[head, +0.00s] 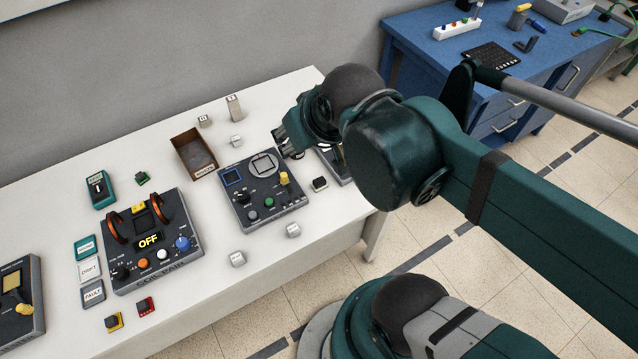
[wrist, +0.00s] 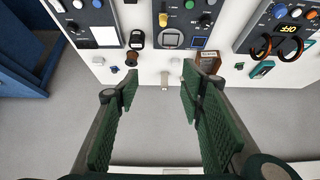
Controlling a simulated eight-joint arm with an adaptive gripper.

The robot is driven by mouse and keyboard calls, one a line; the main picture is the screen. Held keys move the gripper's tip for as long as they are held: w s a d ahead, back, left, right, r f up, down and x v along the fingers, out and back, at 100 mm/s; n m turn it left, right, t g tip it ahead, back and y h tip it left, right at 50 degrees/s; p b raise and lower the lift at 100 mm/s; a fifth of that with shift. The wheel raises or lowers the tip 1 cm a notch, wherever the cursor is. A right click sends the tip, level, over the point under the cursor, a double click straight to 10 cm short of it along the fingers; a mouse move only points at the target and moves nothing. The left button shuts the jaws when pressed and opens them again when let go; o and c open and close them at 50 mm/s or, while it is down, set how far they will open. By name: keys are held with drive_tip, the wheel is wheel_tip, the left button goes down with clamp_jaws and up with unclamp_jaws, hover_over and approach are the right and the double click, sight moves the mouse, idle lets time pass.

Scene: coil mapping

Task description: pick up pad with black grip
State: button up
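A light pad with a black arched grip (wrist: 137,39) lies on the white table in the wrist view, between two grey consoles. It looks like the pad with the black grip. My gripper (head: 290,140) is at the back right of the table in the head view, by the square-coil console. In the wrist view my gripper (wrist: 160,85) has its two green fingers wide apart with nothing held between them. The pad is ahead of the fingers, toward the left one, and apart from them.
A small brown spool (wrist: 131,58) stands close by the pad. The grey console with a square coil (head: 252,207) and an open brown tray (head: 185,140) are nearby. Small pale blocks (head: 234,108) stand behind the tray. A blue bench (head: 410,35) stands at the back right.

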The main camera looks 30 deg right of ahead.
drive_tip(key=shift+f, duration=0.1)
drive_tip(key=m+g+b, duration=0.3)
drive_tip(key=m+g, duration=0.4)
drive_tip(key=m, duration=1)
hover_over(318, 182)
drive_tip(key=f, duration=2.1)
drive_tip(key=shift+w+a+f, duration=0.15)
drive_tip(key=shift+a+f, duration=0.1)
drive_tip(key=shift+f, duration=0.15)
drive_tip(key=shift+d+f+m, duration=0.25)
drive_tip(key=shift+f+m, duration=0.25)
drive_tip(key=shift+f, duration=0.45)
drive_tip(key=shift+f, duration=0.1)
drive_tip(key=shift+f+b, duration=0.4)
drive_tip(key=shift+f, duration=0.75)
